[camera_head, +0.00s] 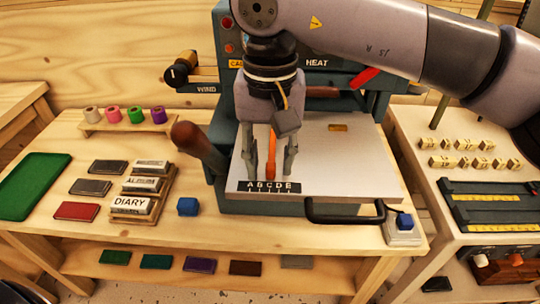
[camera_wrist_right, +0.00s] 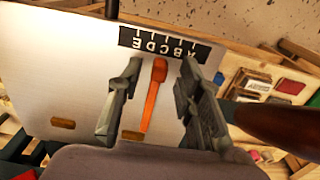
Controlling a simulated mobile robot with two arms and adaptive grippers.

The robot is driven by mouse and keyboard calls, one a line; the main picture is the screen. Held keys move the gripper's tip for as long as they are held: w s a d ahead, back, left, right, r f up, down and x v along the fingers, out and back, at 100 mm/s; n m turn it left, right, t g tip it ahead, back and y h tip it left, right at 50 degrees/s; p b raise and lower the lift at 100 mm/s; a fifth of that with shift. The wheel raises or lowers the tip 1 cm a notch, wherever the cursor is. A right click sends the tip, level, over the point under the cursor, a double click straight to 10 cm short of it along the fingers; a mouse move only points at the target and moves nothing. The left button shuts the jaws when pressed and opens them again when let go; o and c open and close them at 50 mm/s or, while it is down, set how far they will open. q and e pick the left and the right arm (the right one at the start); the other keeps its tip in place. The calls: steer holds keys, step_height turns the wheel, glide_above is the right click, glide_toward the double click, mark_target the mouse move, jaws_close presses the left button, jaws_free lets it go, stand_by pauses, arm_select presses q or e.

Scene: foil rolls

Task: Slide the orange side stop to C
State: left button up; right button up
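The orange side stop (camera_head: 271,166) is a long bar on the pale plate of the press. It also shows in the right wrist view (camera_wrist_right: 151,95). Its rounded end is close to the black letter scale (camera_head: 264,187) marked A to E, around C and D; I cannot tell exactly which letter it faces. The scale appears upside down in the wrist view (camera_wrist_right: 165,45). My right gripper (camera_head: 270,174) points down over the plate, open, with one finger on each side of the stop. In the wrist view (camera_wrist_right: 157,80) gaps show between both fingers and the bar.
A brown handle (camera_head: 198,145) stands at the press's left, and a black handle (camera_head: 345,212) is at the front. A blue block (camera_head: 187,206) and the DIARY stamp rack (camera_head: 148,190) are on the bench at left.

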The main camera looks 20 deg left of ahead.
step_height(320, 180, up, 12)
stand_by(0.4)
steer(key=shift+f, duration=0.1)
stand_by(0.3)
